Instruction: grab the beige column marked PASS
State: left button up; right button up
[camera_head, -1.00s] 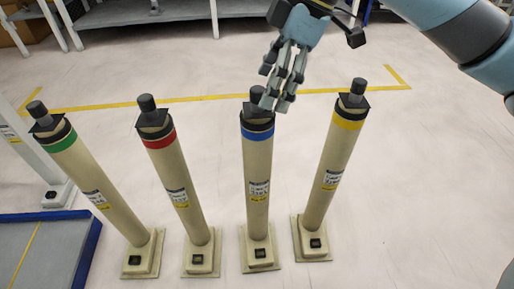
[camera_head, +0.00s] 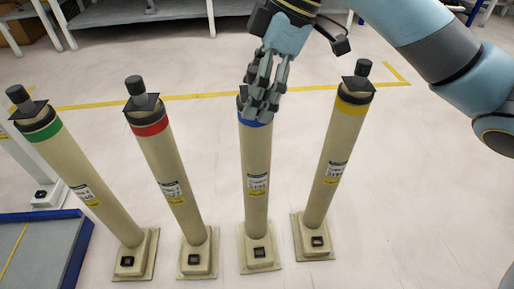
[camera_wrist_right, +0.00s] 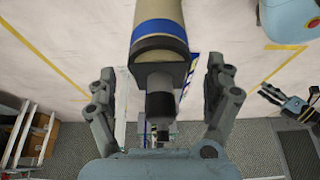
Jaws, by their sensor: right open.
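Several beige columns stand in a row in the head view, each with a dark knob on top. The bands are green (camera_head: 42,132), red (camera_head: 150,128), blue (camera_head: 257,165) and yellow (camera_head: 340,140). Each has a label too small to read, so I cannot tell which says PASS. My right gripper (camera_head: 258,108) is open at the top of the blue-banded column and hides its knob. In the right wrist view that column (camera_wrist_right: 158,50) comes between the spread fingers of my right gripper (camera_wrist_right: 160,85). A dark gripper, seemingly my left (camera_wrist_right: 290,105), shows at the right edge; its opening is unclear.
The yellow-banded column stands close to the right of the blue-banded one, the red-banded one to its left. A blue-edged platform (camera_head: 85,240) is at lower left. Grey shelving (camera_head: 150,12) stands behind. The floor at right is clear.

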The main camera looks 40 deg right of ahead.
jog(key=c, duration=1.7)
jog(key=shift+c, duration=0.3)
jog(key=shift+r, duration=0.15)
